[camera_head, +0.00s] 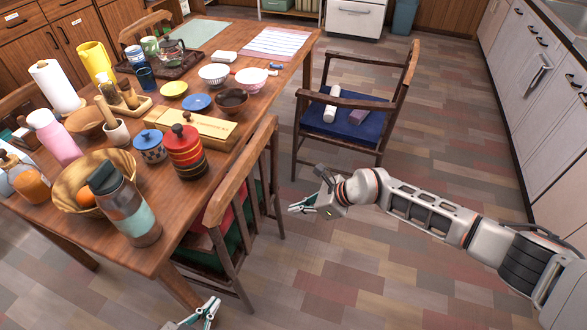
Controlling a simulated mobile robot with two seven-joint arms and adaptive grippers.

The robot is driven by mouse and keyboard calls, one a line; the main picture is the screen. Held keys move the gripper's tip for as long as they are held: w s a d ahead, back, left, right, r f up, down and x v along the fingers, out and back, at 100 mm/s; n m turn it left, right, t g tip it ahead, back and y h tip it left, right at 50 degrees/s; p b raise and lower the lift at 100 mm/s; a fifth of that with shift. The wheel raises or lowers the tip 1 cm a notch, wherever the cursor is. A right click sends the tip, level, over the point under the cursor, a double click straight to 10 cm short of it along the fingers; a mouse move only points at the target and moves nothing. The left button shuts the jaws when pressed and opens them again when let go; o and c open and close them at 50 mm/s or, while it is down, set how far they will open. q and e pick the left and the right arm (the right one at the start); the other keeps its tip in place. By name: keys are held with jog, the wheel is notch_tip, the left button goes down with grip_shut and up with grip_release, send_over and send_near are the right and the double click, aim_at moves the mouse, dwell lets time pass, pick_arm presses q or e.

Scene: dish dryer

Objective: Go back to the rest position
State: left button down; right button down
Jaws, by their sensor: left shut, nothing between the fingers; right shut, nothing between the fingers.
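My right gripper (304,206) is at the end of the white and grey arm that comes in from the right. It is shut and empty, over the floor just right of the near wooden chair. My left gripper (209,311) shows only in part at the bottom edge, below that chair. It is shut with nothing in it, and the rest of its arm is out of the picture.
A wooden table (160,258) at the left holds bottles, bowls and jars. A wooden chair (240,190) stands at its near right side. Another chair (375,105) with a blue seat stands behind my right arm. Cabinets (545,110) line the right. The floor (400,290) is clear below my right arm.

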pick_arm(q)
jog(key=shift+s+f, duration=0.1)
jog(key=shift+s, duration=0.05)
pick_arm(e)
jog(key=shift+f, duration=0.1)
